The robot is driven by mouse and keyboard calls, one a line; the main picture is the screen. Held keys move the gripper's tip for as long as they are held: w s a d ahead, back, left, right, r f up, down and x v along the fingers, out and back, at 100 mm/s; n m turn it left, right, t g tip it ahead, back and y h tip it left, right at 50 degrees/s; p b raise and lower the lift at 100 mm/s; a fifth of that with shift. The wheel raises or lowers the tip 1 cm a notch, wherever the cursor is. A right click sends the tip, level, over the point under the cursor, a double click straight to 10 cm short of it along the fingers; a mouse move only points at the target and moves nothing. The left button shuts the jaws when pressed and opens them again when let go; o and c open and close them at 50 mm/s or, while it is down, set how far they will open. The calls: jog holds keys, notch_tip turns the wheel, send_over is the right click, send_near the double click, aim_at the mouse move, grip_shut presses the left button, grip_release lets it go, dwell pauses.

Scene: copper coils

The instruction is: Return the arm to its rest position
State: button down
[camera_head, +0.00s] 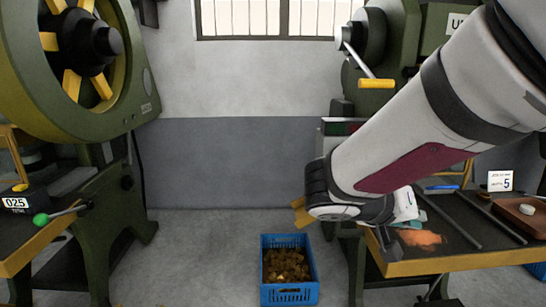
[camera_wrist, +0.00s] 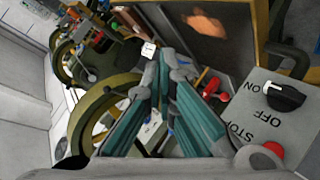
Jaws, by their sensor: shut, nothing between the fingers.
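My gripper (camera_wrist: 164,58) shows in the wrist view with its two teal fingers closed together at the tips and nothing between them. In the head view, my arm reaches in from the upper right and bends at a joint left of the right-hand bench. Only a small teal and grey part shows near the bench edge.
A blue crate (camera_head: 289,294) of copper-coloured pieces stands on the floor. The right bench (camera_head: 460,262) holds rods and a "5" card (camera_head: 500,181). Green machines flank both sides. The wrist view shows a control panel (camera_wrist: 262,118) close on the right. Floor left of the crate is clear.

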jog(key=s+d+f+g+y, duration=0.1)
jog(key=s+g+y, duration=0.35)
jog(key=s, duration=1.35)
jog(key=s+a+f+n+y, duration=0.2)
jog(key=s+a+n+y, duration=0.2)
jog(key=s+a+y, duration=0.45)
notch_tip(320, 180, up, 24)
jog(key=s+t+h+p, duration=0.1)
jog(key=t+p, duration=0.2)
jog(key=p, duration=1.9)
jog(key=shift+a+r+n+h+p, duration=0.15)
jog(key=shift+a+n+h+p, duration=0.2)
jog(key=shift+a+h, duration=0.1)
jog(key=shift+t, duration=0.25)
